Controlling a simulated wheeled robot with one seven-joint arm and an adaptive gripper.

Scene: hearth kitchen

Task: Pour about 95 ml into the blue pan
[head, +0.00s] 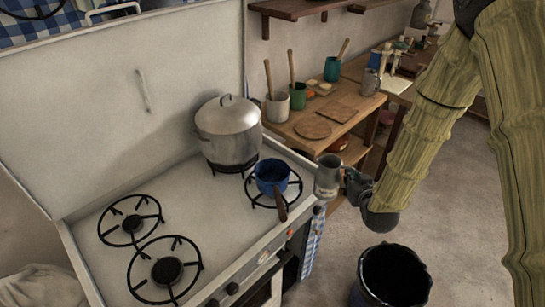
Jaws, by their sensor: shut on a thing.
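The blue pan (271,177) sits on the right front burner of the white stove, its brown handle pointing toward the front edge. My gripper (348,183) is shut on a grey metal mug (327,176), to the right of the pan. The mug is held about upright and apart from the pan, near the stove's right edge. The inside of the mug and its contents cannot be made out. The pan's inside shows dark, and I cannot tell how much is in it.
A large lidded pot (228,135) stands behind the pan. Two left burners (166,270) are empty. A wooden shelf table (310,130) with boards and utensil cups stands behind the mug. A black bin (392,277) stands on the floor below my arm.

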